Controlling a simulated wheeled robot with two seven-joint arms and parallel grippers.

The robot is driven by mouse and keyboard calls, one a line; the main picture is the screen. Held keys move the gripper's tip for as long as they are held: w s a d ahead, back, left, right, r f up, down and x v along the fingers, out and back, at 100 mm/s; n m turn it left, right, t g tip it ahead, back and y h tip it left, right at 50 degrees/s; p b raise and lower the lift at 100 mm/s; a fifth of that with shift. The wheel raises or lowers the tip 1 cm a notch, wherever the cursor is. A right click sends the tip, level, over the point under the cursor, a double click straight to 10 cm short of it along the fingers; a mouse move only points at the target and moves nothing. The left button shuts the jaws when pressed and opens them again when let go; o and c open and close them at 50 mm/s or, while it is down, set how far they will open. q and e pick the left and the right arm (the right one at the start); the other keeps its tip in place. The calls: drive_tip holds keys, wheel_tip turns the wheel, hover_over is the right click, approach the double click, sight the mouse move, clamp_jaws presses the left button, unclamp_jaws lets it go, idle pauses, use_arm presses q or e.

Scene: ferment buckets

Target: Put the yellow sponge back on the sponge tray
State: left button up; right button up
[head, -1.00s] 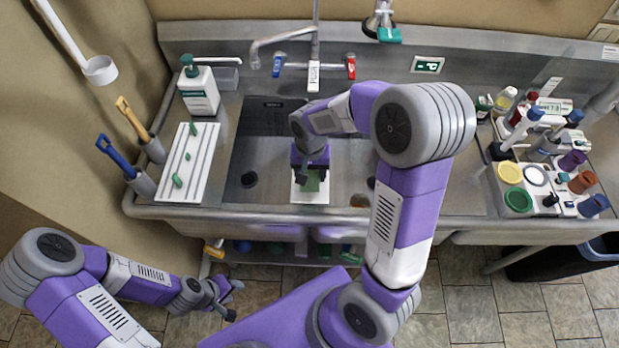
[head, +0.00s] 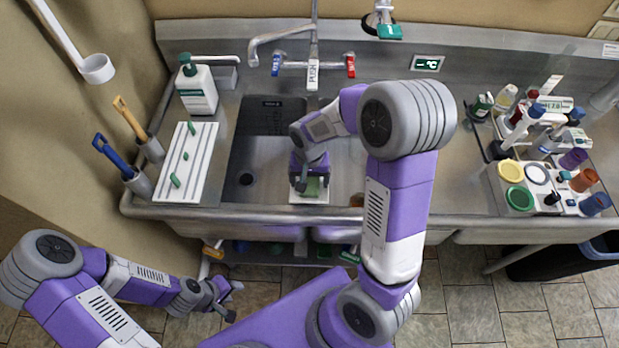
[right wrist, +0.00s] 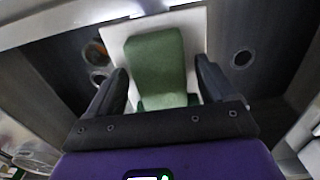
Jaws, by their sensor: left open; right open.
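A green sponge-like block (head: 313,186) lies on a white tray (head: 308,197) on the divider between the sink basins. No yellow surface shows on it, and I see no yellow sponge for certain. My right gripper (head: 310,180) is over this block, partly hiding it. In the right wrist view the green block (right wrist: 156,65) lies between the open fingers, with a gap on each side, and the white tray (right wrist: 193,25) is beneath it. My left gripper (head: 232,301) is open and empty, low in front of the sink over the floor.
A ribbed white board (head: 187,163) with small green pieces lies left of the basin (head: 255,150). A soap bottle (head: 197,88) stands behind it. Brushes stand in holders at the left edge. A rack of colored caps and bottles (head: 540,185) fills the right counter. The faucet (head: 313,60) rises behind.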

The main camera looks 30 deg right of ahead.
sight(310, 181)
drive_tip(key=shift+r, duration=0.1)
drive_tip(key=shift+r, duration=0.35)
wheel_tip(310, 181, up, 12)
drive_tip(key=p, duration=0.2)
drive_tip(key=shift+f, duration=0.25)
